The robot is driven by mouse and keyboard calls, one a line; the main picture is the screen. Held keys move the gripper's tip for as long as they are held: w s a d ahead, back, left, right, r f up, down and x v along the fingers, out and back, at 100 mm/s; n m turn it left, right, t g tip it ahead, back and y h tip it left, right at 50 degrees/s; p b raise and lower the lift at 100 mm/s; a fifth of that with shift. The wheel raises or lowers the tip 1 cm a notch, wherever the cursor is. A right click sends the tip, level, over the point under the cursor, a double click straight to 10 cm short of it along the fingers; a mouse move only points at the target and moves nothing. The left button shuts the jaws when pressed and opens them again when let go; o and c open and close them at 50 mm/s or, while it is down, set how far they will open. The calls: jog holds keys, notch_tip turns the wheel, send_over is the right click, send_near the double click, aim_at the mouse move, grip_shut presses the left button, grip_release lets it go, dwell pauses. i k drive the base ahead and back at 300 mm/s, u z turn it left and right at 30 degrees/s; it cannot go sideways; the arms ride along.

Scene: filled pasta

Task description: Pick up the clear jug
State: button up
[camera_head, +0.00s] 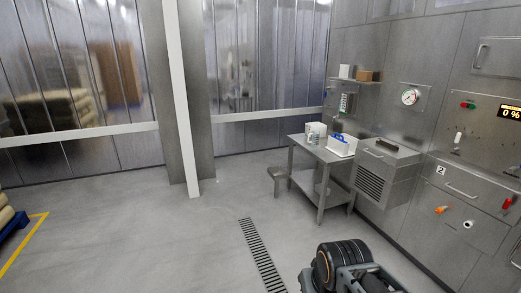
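A small pale, see-through-looking container (315,133) with darker markings stands at the left of a steel table top, near the middle right of the view. It may be the clear jug, but it is too small to be sure. Beside it on the right is a white box-like holder (342,148) with a blue item (338,137) at its top. A dark rounded part with an orange ring shows at the bottom edge and looks like part of my own arm. I cannot make out any gripper fingers. The table is well away from me.
A panelled wall with a gauge (410,96) and levers runs along the right. A floor drain (262,255) crosses clear grey floor. A blue pallet (12,226) with sacks stands far left.

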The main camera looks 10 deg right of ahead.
aim_at(315, 135)
jog(key=z, duration=0.45)
jog(key=i, duration=2.45)
jog(key=u, duration=0.35)
jog(key=i, duration=2.45)
jog(key=u, duration=0.6)
